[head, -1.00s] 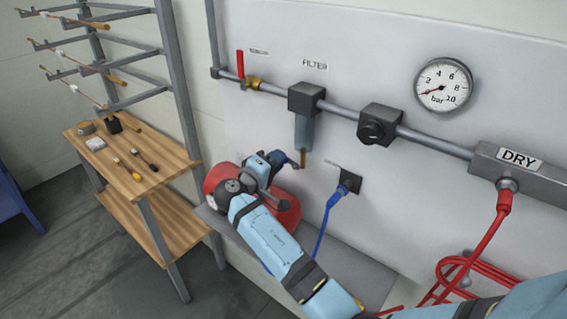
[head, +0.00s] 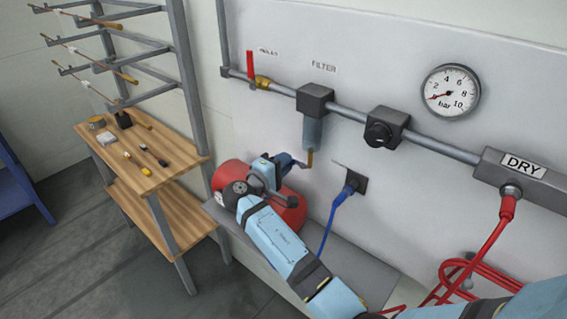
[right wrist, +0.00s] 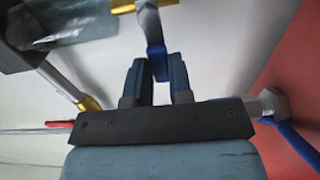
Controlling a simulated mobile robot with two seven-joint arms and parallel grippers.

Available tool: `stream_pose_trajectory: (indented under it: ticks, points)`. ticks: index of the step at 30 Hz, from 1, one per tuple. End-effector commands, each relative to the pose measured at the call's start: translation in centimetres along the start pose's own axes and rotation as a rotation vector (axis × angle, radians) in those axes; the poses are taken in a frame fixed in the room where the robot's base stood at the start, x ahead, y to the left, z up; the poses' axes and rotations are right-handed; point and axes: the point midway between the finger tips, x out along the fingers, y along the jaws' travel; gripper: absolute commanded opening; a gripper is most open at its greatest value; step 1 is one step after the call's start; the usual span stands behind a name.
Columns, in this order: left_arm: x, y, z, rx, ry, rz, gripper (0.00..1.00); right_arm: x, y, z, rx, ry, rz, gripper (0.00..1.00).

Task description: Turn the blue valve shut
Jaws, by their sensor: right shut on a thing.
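The blue valve is mostly hidden in the head view by my right gripper (head: 296,164), which sits just below the filter (head: 313,130) and its brass drain piece (head: 310,158). In the right wrist view, the valve's blue handle (right wrist: 157,62) stands between the two fingers of my right gripper (right wrist: 158,78). The gripper is shut on this handle. A brass fitting (right wrist: 182,5) shows above the handle. How far the handle is turned cannot be told. My left gripper is out of view.
A red tank (head: 287,212) stands close behind my right wrist. A pipe above carries a red-levered valve (head: 251,70) and a black regulator (head: 385,127). A blue plug with a cable (head: 344,195) is to the right. A wooden bench (head: 140,180) stands at left.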

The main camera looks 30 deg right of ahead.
Motion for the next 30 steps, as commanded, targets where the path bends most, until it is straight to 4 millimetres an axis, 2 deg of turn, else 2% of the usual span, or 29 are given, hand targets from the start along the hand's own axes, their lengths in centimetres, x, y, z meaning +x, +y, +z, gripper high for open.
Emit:
stream_pose_trajectory:
  ticks: [1,2,4,5,23,26,30]
  points:
    - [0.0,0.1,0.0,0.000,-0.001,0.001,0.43,0.1,0.2,0.0,-0.001,0.000,0.003,0.00]
    - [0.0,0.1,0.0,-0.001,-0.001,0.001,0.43,0.1,0.2,0.0,0.000,0.000,0.003,0.27]
    - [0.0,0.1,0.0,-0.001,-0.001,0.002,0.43,0.1,0.2,0.0,0.000,0.000,0.003,0.43]
    - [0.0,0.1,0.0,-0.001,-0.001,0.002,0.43,0.1,0.1,0.0,0.000,0.000,0.002,0.46]
    - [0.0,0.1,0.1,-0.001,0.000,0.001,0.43,0.0,-0.2,0.0,0.003,0.000,-0.002,0.46]
    - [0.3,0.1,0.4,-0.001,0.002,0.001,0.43,0.0,-0.2,0.0,0.046,0.000,-0.002,0.46]
    - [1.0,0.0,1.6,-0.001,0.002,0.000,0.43,-0.1,0.4,0.2,0.207,0.000,0.000,0.46]
